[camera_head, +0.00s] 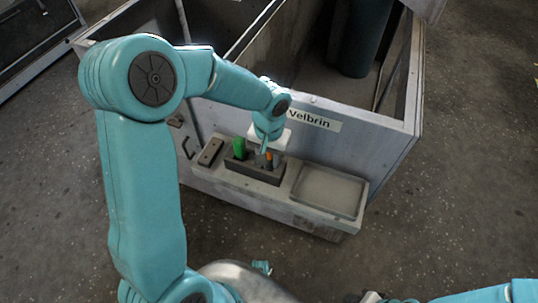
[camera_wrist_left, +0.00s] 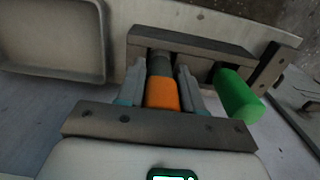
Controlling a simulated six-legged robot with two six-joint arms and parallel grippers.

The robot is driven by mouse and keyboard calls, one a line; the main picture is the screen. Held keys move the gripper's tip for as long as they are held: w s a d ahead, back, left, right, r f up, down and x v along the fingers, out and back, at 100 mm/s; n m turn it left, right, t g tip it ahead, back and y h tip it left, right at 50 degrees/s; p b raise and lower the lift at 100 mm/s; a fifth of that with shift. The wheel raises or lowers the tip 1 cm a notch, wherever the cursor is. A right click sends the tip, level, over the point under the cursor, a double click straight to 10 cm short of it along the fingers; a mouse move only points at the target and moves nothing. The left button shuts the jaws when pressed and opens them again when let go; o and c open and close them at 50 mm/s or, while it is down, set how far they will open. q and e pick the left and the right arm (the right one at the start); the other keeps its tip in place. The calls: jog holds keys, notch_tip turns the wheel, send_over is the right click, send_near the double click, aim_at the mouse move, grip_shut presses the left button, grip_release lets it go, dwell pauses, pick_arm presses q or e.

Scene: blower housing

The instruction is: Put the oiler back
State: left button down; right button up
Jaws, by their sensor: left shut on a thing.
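My left gripper (camera_head: 266,148) reaches down to the dark slotted holder (camera_head: 253,178) on the ledge of the housing. In the left wrist view, its two fingers (camera_wrist_left: 161,86) are shut on the oiler (camera_wrist_left: 161,94), a cylinder with an orange end and a dark grey body. The oiler stands over or in a slot of the holder, which also shows in the wrist view (camera_wrist_left: 215,45). How deep it sits is hidden. A bit of its orange (camera_head: 269,156) shows in the head view. My right arm shows at the lower right edge; its fingers cannot be made out.
A green cylinder (camera_head: 239,148) stands in the holder next to the oiler. An empty shallow tray (camera_head: 328,190) is to the right on the ledge, and a dark flat block (camera_head: 210,152) to the left. The grey housing wall (camera_head: 375,130) with a "Velbrin" label (camera_head: 314,120) rises behind.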

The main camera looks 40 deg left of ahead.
dwell(0.4)
pick_arm(q)
jog(key=shift+c, duration=0.8)
grip_release()
jog(key=shift+r, duration=0.1)
notch_tip(320, 180, up, 8)
jog(key=p, duration=0.6)
jog(key=shift+s, duration=0.1)
